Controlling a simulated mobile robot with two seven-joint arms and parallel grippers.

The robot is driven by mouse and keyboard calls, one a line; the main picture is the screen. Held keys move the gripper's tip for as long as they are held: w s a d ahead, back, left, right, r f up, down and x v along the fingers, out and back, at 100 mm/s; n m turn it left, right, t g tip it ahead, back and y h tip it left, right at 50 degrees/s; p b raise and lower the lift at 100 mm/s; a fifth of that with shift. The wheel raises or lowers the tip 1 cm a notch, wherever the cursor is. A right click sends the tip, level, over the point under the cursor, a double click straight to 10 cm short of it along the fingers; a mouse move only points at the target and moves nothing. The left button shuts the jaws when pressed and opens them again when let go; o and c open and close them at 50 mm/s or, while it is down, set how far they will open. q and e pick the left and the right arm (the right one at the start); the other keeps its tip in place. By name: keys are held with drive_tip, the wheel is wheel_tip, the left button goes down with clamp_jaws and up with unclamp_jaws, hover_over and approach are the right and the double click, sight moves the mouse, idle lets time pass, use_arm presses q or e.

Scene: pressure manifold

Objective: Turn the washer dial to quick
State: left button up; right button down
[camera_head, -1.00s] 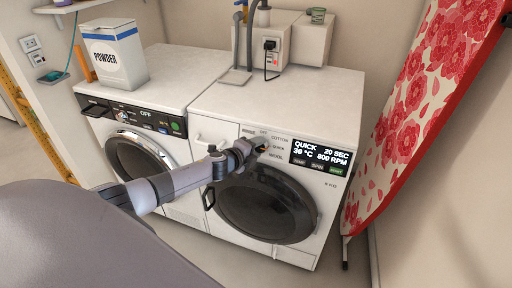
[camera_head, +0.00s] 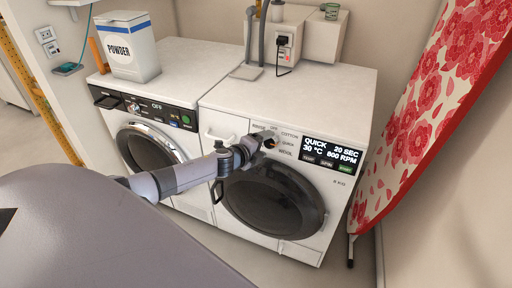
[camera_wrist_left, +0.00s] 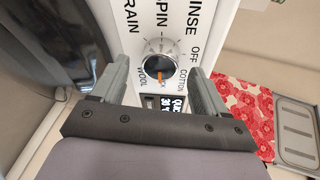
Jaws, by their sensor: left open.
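The white washer (camera_head: 352,100) on the right has a program dial (camera_wrist_left: 160,66) between my fingers in the left wrist view. Its orange pointer is towards the side between WOOL and COTTON, where the QUICK label lies. The washer display (camera_head: 331,152) reads QUICK, 20 SEC, 30 °C, 800 RPM. My left gripper (camera_head: 272,142) is at the dial and mostly hides it in the head view. In the wrist view the left gripper (camera_wrist_left: 158,72) is open, its fingers on either side of the dial, apart from it. My right gripper is not in view.
A second machine (camera_head: 183,65) with a black panel showing OFF stands at left, a powder box (camera_head: 131,60) on top. A red floral ironing board (camera_head: 425,110) leans at the right. The top of the right washer is mostly clear.

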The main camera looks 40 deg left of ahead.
use_arm(q)
drive_tip(key=shift+p+v, duration=0.4)
drive_tip(key=shift+v, duration=2.45)
drive_tip(key=s+d+f+n+g+h, duration=0.1)
drive_tip(key=s+d+f+n, duration=0.4)
drive_tip(key=d, duration=0.3)
drive_tip(key=s+d+f+n+g, duration=0.1)
drive_tip(key=s+d+n, duration=0.3)
drive_tip(key=s, duration=0.3)
drive_tip(key=s+d+f+n+g, duration=0.1)
drive_tip(key=s+d+n, duration=0.2)
drive_tip(key=s, duration=0.4)
drive_tip(key=s+d+f+n+h, duration=0.1)
drive_tip(key=s+d+f+n, duration=0.1)
drive_tip(key=s+d+n, duration=0.2)
drive_tip(key=s+n, duration=0.1)
drive_tip(key=s, duration=0.2)
drive_tip(key=shift+s+d+g, duration=0.2)
drive_tip(key=shift+d+g, duration=0.1)
drive_tip(key=shift+g, duration=0.1)
